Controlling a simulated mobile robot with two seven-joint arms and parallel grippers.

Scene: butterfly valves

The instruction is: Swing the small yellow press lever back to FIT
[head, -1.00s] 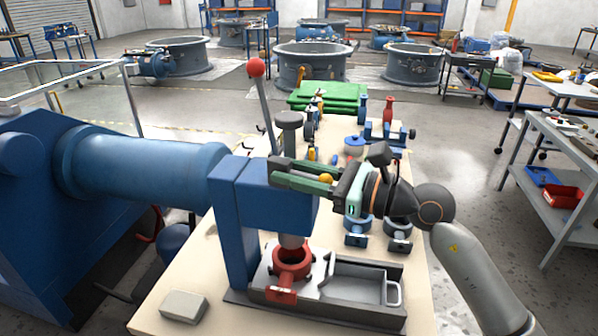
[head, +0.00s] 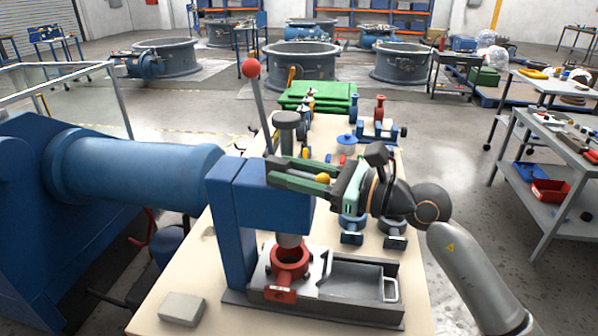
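A small yellow ball knob (head: 323,179), which looks like the end of the press lever, shows beside the fingers of my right gripper (head: 268,170), close to their base. The lever's stem is hidden. The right gripper comes in from the right and points left, across the front of the blue press head (head: 265,200). Its two fingers look apart; I cannot tell whether they touch the knob. No FIT marking is readable. My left gripper is out of view.
A tall lever with a red ball (head: 251,67) rises behind the press. A red valve body (head: 290,262) sits under the ram, beside a grey tray (head: 355,265). A pale block (head: 182,308) lies front left. Blue valves stand behind my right arm.

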